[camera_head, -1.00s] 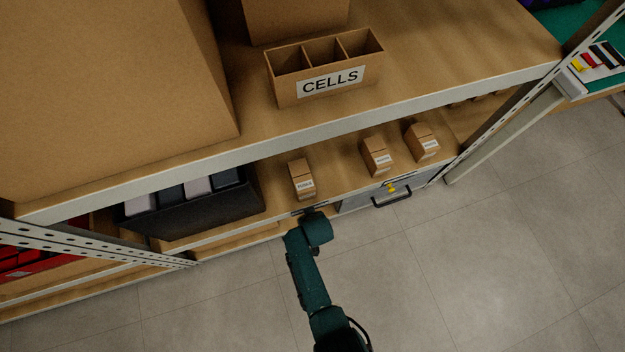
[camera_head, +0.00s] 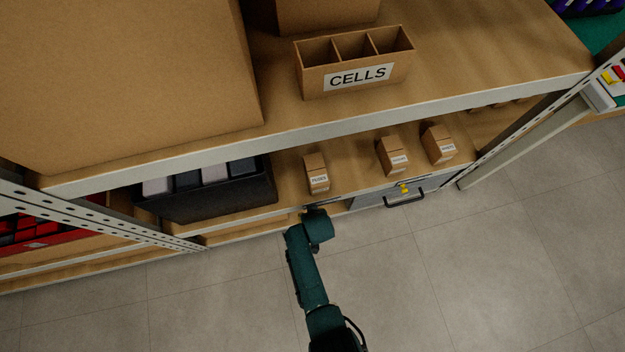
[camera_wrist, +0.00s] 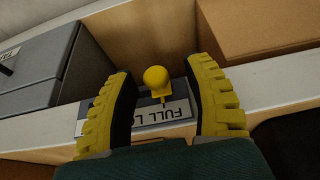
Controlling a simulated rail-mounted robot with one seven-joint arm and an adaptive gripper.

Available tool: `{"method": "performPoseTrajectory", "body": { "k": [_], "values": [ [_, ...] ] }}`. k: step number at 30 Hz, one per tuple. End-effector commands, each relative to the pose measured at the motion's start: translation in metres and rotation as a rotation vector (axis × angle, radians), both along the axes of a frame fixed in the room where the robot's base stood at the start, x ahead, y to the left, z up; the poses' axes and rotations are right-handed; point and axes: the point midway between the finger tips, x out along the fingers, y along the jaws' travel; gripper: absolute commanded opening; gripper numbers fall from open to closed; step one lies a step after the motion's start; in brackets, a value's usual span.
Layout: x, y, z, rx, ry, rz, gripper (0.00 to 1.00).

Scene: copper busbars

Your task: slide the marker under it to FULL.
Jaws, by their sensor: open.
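In the wrist view a yellow marker (camera_wrist: 156,80) with a round knob and a small pointer stands at a label strip (camera_wrist: 172,112) on the shelf's front edge. The strip reads upside down "FULL L", with the rest hidden by a finger. The pointer is beside the word FULL; its exact setting is unclear. My gripper (camera_wrist: 160,72) is open, with one yellow finger on each side of the marker and visible gaps. In the head view my gripper (camera_head: 317,210) is at the shelf edge below a small labelled carton (camera_head: 316,174), hiding this marker.
A black bin (camera_head: 225,199) is at left. The upper shelf edge (camera_head: 330,130) overhangs. The floor in front is clear.

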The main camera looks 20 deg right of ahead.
Motion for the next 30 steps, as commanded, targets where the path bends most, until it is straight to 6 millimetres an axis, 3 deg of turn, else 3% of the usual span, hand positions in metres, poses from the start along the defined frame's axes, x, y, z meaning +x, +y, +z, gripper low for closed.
{"method": "performPoseTrajectory", "body": {
  "k": [5, 18, 30],
  "values": [
    [-0.007, 0.001, 0.017, 0.000, -0.003, 0.000, 0.51],
    [-0.042, 0.006, 0.100, 0.000, -0.001, 0.000, 0.51],
    [-0.045, 0.007, 0.109, 0.000, 0.001, 0.001, 0.51]
  ]
}}
